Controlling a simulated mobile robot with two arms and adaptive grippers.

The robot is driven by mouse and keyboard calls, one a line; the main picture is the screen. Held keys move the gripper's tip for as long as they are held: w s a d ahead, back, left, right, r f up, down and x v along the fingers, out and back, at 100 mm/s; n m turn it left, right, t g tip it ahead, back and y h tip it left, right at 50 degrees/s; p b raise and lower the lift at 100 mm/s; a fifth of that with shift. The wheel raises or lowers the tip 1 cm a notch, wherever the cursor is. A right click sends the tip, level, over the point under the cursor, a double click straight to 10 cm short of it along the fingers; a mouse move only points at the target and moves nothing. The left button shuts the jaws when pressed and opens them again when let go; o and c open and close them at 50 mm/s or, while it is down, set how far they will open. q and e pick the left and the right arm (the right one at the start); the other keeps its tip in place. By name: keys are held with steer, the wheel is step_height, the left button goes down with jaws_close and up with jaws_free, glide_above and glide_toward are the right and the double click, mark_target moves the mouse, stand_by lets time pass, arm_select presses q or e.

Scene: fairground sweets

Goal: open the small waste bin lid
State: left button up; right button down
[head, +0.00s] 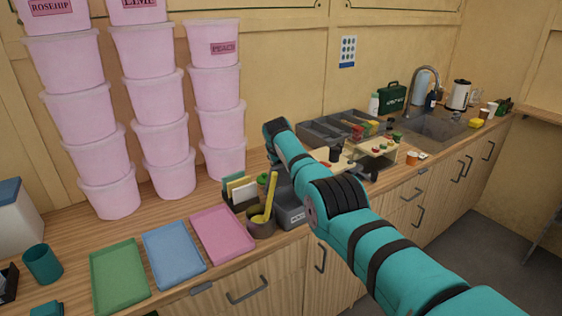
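A small grey bin-like box (291,214) with pale lettering on its front stands at the counter's front edge, just right of a brown pot. I take it for the small waste bin. My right arm covers its right side and part of its top, so I cannot tell how its lid stands. My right arm comes in from the lower right and reaches over the counter above this box. My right gripper (273,158) shows only as a small dark part below the arm's far end, behind the box. Its fingers are not clear. My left gripper is out of view.
Green, blue and pink trays (222,234) lie left of the brown pot (261,226), which holds a yellow-handled tool. Stacked pink tubs (222,123) stand behind. A grey divided container (328,132), small boards with items and a sink (436,125) are to the right.

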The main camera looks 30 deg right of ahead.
steer(key=shift+w+a+r, duration=0.2)
steer(key=shift+w+r, duration=0.05)
steer(key=shift+r, duration=0.3)
steer(key=c, duration=1.7)
jaws_free()
steer(key=shift+c, duration=0.2)
steer(key=o, duration=0.7)
steer(key=shift+s+a+r, duration=0.1)
steer(key=shift+s+a, duration=0.15)
steer(key=shift+a, duration=0.15)
steer(key=shift+d+f, duration=0.3)
steer(key=shift+d, duration=0.1)
steer(key=shift+s+a+r, duration=0.3)
steer(key=shift+r, duration=0.2)
steer(key=shift+v, duration=1)
steer(key=v, duration=0.9)
steer(key=shift+f, duration=0.15)
